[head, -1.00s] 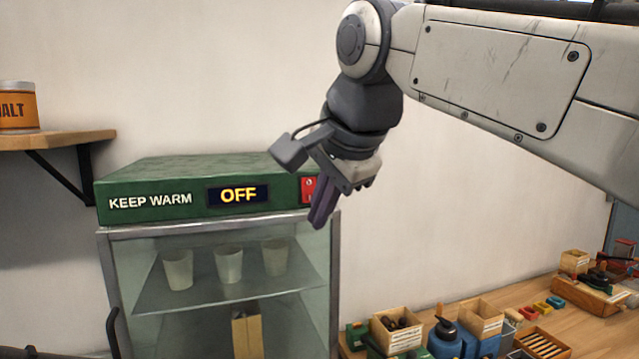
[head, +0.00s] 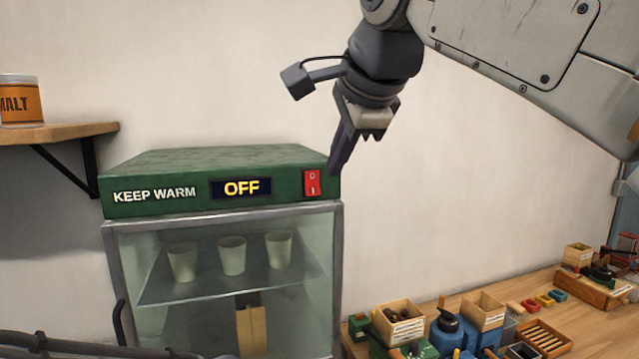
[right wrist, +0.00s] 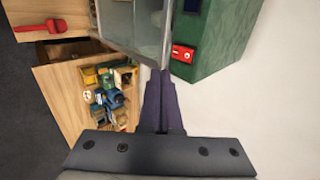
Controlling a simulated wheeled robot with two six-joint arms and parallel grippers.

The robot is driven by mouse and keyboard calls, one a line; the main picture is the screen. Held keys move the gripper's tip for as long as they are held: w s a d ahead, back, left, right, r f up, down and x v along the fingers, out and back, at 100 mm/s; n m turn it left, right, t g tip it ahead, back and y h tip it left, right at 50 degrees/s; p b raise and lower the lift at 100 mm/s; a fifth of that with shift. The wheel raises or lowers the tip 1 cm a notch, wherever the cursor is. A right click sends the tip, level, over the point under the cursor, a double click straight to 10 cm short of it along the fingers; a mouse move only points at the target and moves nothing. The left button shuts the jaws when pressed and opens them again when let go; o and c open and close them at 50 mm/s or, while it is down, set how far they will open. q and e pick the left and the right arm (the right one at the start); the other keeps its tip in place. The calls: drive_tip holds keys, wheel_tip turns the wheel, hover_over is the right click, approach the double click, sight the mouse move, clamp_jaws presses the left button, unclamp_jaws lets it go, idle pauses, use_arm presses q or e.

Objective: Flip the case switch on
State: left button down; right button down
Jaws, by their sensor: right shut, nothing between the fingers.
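The warming case has a green top (head: 225,165) marked KEEP WARM, and its display (head: 241,187) reads OFF. The red rocker switch (head: 312,182), marked 0 above and 1 below, is on the right end of the green front. The switch also shows in the right wrist view (right wrist: 183,53). My right gripper (head: 338,168) is shut and empty, its fingertips pointing down just right of and above the switch in the head view. In the right wrist view its closed fingers (right wrist: 160,78) appear beside the case's front edge, apart from the switch. My left gripper is not in view.
White cups (head: 232,256) stand on the shelf behind the case's glass. A wooden wall shelf (head: 60,133) with an orange MALT can (head: 20,102) is at left. The wooden table (head: 465,282) at right holds boxes and bottles. The wall above the case is clear.

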sight(313, 196)
drive_tip(key=p+x, duration=0.1)
drive_tip(key=x, duration=0.2)
drive_tip(key=w+r+p+x, duration=0.1)
drive_tip(key=x, duration=0.5)
drive_tip(key=shift+w+a+r+p, duration=0.2)
drive_tip(key=shift+r+p, duration=0.05)
drive_tip(key=shift+p, duration=0.15)
drive_tip(key=shift+w+a+f, duration=0.15)
drive_tip(key=shift+w, duration=0.35)
drive_tip(key=shift+w+f, duration=0.1)
